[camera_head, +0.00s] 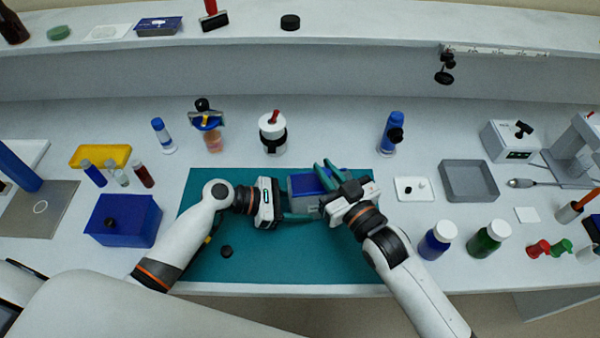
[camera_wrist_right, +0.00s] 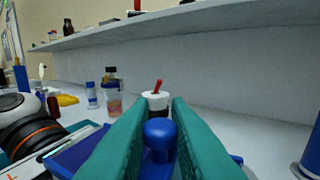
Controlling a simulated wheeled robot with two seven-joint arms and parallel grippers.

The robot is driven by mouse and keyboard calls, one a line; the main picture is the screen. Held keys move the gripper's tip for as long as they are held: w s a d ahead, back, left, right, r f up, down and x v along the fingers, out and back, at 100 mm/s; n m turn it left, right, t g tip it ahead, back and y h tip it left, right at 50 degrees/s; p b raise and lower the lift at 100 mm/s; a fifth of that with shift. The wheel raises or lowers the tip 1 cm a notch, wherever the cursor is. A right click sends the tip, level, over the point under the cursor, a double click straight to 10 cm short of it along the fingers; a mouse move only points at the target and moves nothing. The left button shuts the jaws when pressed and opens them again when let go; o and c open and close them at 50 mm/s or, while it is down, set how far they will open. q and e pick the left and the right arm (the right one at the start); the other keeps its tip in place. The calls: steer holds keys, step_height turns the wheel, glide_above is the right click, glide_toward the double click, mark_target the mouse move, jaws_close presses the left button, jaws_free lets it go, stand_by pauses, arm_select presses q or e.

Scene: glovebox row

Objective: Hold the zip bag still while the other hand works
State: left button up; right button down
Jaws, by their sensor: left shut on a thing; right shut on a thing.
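The zip bag (camera_head: 302,185), grey-blue with a bright blue strip, is on the teal mat (camera_head: 225,262) between my two grippers. My left gripper (camera_head: 298,216) reaches in from the left and is shut on the bag's near left side; its fingertips are partly hidden. My right gripper (camera_head: 326,176) comes in over the bag's right side. In the right wrist view its teal fingers are shut on a blue knob (camera_wrist_right: 160,132) above a blue part of the bag (camera_wrist_right: 78,150). The right hand hides much of the bag in the head view.
A blue box (camera_head: 123,222) stands left of the mat, and a small black cap (camera_head: 226,251) lies on it. A white jar with a red top (camera_head: 272,132) stands behind. A grey tray (camera_head: 468,181) and blue (camera_head: 436,240) and green (camera_head: 487,239) bottles are right. The mat's front is mostly clear.

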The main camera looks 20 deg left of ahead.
mark_target(349, 171)
steer(key=d, duration=0.1)
steer(key=w+d, duration=0.1)
steer(key=d, duration=0.1)
steer(key=w+d, duration=0.1)
steer(key=shift+d, duration=0.15)
steer(key=c, duration=1.4)
jaws_free()
steer(key=shift+s, duration=0.15)
arm_select(q)
steer(key=shift+f, duration=0.1)
arm_select(e)
steer(key=v, duration=1.2)
arm_select(q)
steer(key=o, duration=1.6)
